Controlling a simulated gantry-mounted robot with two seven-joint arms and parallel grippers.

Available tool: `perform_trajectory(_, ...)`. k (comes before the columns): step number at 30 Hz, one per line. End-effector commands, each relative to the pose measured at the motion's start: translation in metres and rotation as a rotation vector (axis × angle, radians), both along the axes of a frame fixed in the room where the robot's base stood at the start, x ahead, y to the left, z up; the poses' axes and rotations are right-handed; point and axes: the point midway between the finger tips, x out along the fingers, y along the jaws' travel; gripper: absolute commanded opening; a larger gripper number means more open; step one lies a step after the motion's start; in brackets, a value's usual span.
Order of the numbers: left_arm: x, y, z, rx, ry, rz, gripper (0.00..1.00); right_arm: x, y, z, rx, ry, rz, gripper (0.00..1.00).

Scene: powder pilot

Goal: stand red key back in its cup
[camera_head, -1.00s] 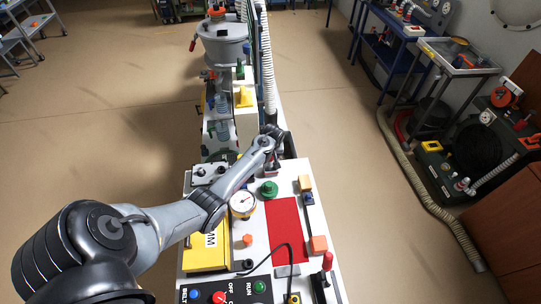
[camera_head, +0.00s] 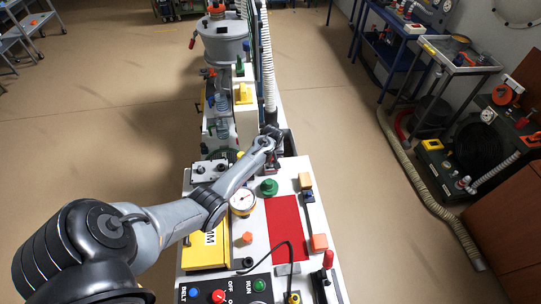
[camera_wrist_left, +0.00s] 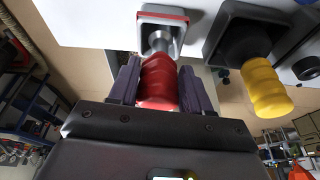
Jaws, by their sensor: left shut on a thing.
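The red key (camera_wrist_left: 159,82) shows in the left wrist view, with a ribbed red handle and a metal shaft. My left gripper (camera_wrist_left: 160,88) is shut on its handle, one finger on each side. The shaft end is at the mouth of a grey cup with a red rim (camera_wrist_left: 174,17); how deep it sits in the cup I cannot tell. In the head view my left gripper (camera_head: 271,152) is at the far end of the white bench top, and the key is mostly hidden there. My right gripper is not in view.
A yellow key (camera_wrist_left: 267,88) stands in a black cup (camera_wrist_left: 233,27) beside the red-rimmed cup. On the bench lie a red mat (camera_head: 284,225), a green knob (camera_head: 268,187), a round gauge (camera_head: 243,202) and a yellow box (camera_head: 203,250) under my arm.

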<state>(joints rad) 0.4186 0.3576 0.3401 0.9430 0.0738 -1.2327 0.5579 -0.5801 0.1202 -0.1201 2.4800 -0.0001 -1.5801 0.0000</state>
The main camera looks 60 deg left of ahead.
Motion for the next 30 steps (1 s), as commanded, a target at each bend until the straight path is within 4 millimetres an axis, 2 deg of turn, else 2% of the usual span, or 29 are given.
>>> perform_trajectory(9,0.001,0.0,-0.006,0.0,-0.002,0.001,0.06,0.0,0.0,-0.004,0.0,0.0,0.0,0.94)
perform_trajectory(10,0.001,0.0,-0.005,0.0,-0.002,0.001,0.53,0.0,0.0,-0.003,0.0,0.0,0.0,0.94)
perform_trajectory(15,0.0,0.0,-0.005,0.0,-0.001,0.0,0.78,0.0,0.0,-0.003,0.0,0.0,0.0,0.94)
perform_trajectory(25,0.0,0.0,-0.005,0.0,0.0,0.0,0.78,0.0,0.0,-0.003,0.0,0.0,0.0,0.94)
perform_trajectory(30,-0.001,-0.003,0.006,0.001,0.0,0.0,0.78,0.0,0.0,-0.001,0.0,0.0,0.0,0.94)
